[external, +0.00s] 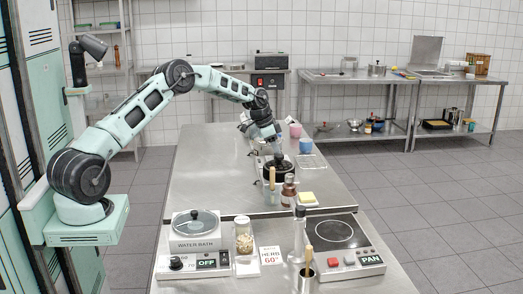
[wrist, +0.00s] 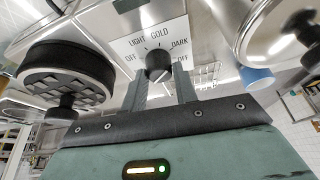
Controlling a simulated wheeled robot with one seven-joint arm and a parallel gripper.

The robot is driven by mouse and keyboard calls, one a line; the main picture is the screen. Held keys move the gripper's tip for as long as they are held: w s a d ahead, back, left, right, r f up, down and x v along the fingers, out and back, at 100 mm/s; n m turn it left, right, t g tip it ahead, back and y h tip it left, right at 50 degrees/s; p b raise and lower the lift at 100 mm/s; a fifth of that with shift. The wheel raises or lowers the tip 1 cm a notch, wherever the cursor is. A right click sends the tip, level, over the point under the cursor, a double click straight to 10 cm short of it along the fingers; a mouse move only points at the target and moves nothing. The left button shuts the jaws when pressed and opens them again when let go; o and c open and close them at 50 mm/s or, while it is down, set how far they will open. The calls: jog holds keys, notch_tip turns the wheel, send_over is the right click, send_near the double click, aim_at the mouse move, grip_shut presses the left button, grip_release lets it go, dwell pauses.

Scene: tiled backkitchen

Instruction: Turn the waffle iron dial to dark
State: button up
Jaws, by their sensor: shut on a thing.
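The waffle iron's dial (wrist: 158,65) is a black knob on a pale panel (wrist: 137,53) in the wrist view. The panel reads OFF, LIGHT, GOLD, DARK and OFF around the knob. I cannot tell for sure which label the knob points to. A round waffle plate (wrist: 68,72) with a dark grid stands to the left of the panel. My gripper (wrist: 160,82) has one finger on each side of the knob and is shut on it. In the external view my gripper (external: 272,148) reaches down over the far part of the table, and the dial is hidden there.
A blue cup (external: 305,146) and a pink cup (external: 295,131) stand close to my gripper.

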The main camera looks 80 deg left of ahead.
jog(key=shift+m+h, duration=0.4)
jog(key=shift+m, duration=0.8)
jog(key=shift+f, duration=0.1)
jog(key=o, duration=1)
jog(key=b+v, duration=0.1)
jog(key=v, duration=0.7)
jog(key=b+v, duration=0.1)
jog(key=v, duration=0.8)
jog(key=shift+w+a+r, duration=0.15)
jog(key=shift+a+r, duration=0.1)
